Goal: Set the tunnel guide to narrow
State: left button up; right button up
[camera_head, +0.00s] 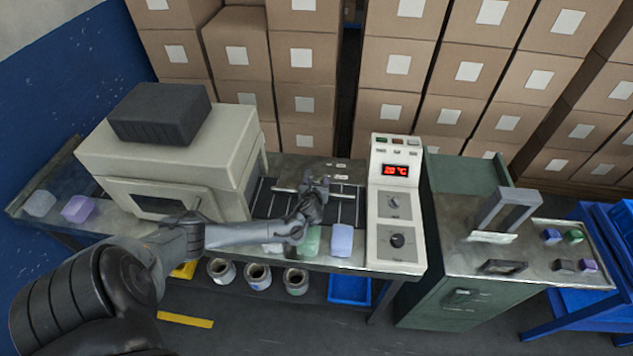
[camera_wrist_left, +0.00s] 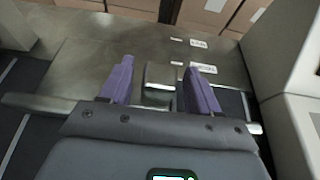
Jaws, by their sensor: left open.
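The tunnel guide shows as a silver rail (camera_head: 345,197) lying across the dark slatted bed of the wrapper. In the left wrist view the rail (camera_wrist_left: 32,102) runs left to right, with a grey block-like handle (camera_wrist_left: 160,78) standing at its middle. My left gripper (camera_head: 318,184) is over the rail; in the left wrist view its purple fingers (camera_wrist_left: 163,68) are apart, one on each side of the handle, with visible gaps. Two small labels (camera_wrist_left: 203,68) with tick marks lie on the metal plate beyond; the handle is near the closer tick. Their text is too blurred to read. My right gripper is not in view.
A cream housing (camera_head: 225,150) with a dark box on top stands left of the bed. A control panel (camera_head: 397,215) with a red display and knobs stands close on the right. Stacked cartons (camera_head: 400,62) line the back.

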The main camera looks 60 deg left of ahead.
pick_arm(q)
jog(key=p+v, duration=0.2)
jog(key=v, duration=0.7)
jog(key=shift+d+r+p, duration=0.2)
jog(key=shift+p, duration=0.2)
jog(key=shift+v, duration=0.75)
jog(key=shift+s+f, duration=0.1)
jog(key=shift+s, duration=0.05)
